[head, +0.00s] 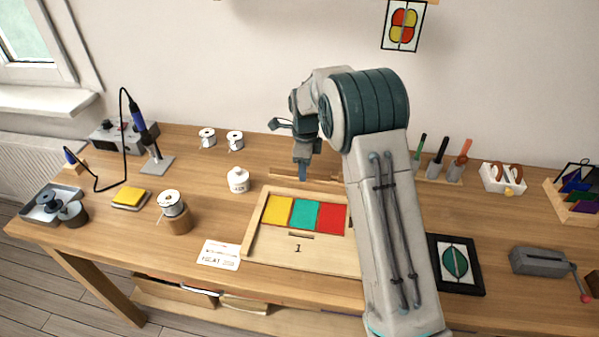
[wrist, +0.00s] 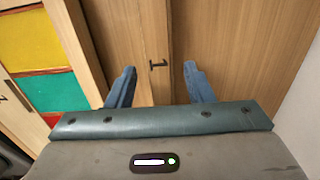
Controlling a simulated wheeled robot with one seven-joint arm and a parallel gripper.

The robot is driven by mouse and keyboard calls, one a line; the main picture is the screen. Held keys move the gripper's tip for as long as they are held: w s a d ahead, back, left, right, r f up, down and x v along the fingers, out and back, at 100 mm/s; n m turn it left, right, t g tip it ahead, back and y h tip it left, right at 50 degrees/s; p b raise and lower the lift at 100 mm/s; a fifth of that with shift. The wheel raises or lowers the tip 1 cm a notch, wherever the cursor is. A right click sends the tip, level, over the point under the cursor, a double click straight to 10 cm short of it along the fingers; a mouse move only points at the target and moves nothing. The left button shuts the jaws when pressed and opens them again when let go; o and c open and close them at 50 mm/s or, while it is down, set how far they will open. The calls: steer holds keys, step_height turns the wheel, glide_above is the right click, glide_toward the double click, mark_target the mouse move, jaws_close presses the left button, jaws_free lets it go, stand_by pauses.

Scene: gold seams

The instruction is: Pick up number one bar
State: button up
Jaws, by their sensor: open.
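The number one bar (wrist: 155,100) is a narrow strip of light wood with a dark 1 on it. In the wrist view it runs up and down the picture between my gripper's (wrist: 160,85) two blue fingers. The fingers are open, one on each side of the bar, with gaps between them and it. In the head view my gripper (head: 303,174) points down over the wooden bar (head: 326,181) behind the board. The gripper hides part of the bar there. I cannot tell how high the fingertips are above the bench.
The wooden board (head: 270,250) holds yellow (head: 278,210), teal (head: 304,214) and red (head: 331,218) squares and has its own 1 mark. A white pot (head: 238,180) stands left of the gripper. A tool stand (head: 437,173) is to the right. My arm hides the board's right side.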

steer(key=shift+f, duration=0.25)
stand_by(0.3)
jaws_close()
steer(key=shift+r, duration=0.15)
